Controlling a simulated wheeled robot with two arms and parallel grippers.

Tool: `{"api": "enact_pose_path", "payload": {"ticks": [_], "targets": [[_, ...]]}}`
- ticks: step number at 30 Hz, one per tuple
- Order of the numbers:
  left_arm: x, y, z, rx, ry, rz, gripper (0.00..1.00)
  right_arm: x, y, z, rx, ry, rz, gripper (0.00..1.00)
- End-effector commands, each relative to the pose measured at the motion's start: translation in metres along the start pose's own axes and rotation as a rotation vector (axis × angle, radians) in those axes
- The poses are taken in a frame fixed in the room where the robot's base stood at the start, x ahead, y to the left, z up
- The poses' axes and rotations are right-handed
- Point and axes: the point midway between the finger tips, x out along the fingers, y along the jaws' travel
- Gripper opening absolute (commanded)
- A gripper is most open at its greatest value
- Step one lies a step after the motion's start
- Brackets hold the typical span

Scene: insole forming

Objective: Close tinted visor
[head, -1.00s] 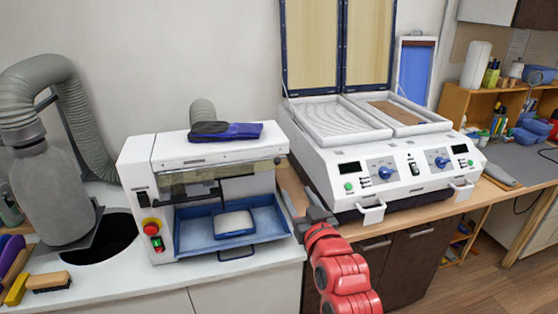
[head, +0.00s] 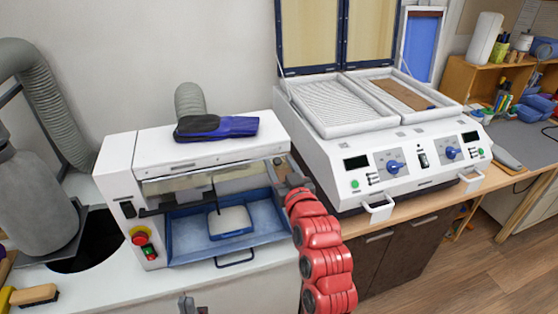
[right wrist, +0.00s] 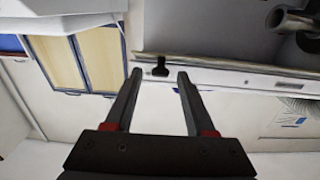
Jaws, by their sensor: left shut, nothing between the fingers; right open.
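The tinted visor (head: 178,187) is a see-through, yellowish panel across the upper front of the white machine (head: 125,172). It is raised, and the front opening below it shows a blue tray (head: 185,250) with a pale pad (head: 231,220). My right gripper (head: 277,170) is at the visor's right end, partly hidden by its own red arm. In the right wrist view, its two fingers (right wrist: 160,78) are spread, with a small dark tab (right wrist: 160,68) seen between them. I cannot tell whether they touch it. My left gripper (head: 187,302) is shut and empty at the bottom edge.
A dark and purple cloth item (head: 216,128) lies on the machine's top. A white two-bed press (head: 352,205) with its lid up stands close on the right. A grey hose (head: 55,110) and a dark round opening (head: 95,240) are on the left.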

Motion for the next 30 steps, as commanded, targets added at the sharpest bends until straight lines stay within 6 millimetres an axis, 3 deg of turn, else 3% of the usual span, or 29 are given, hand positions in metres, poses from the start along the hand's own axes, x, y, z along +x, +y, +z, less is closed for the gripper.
{"api": "enact_pose_path", "payload": {"ticks": [2,11,22,26,30], "targets": [[0.000,0.000,0.000,0.000,0.000,0.000,0.00,0.000,0.000,0.000,0.000,0.000,0.000,0.53],[0.000,0.000,0.000,0.000,0.000,0.000,0.00,0.000,0.000,0.000,0.000,0.000,0.000,0.00],[-0.008,0.000,0.002,0.000,0.000,0.000,0.00,0.000,0.000,0.004,0.000,0.015,0.000,0.00],[-0.026,0.001,0.004,0.000,0.000,0.000,0.00,0.000,0.001,0.010,-0.001,0.058,0.001,0.00],[-0.058,0.003,0.010,0.000,0.000,0.000,0.00,0.000,0.000,0.019,-0.001,0.137,0.001,0.00]]}}
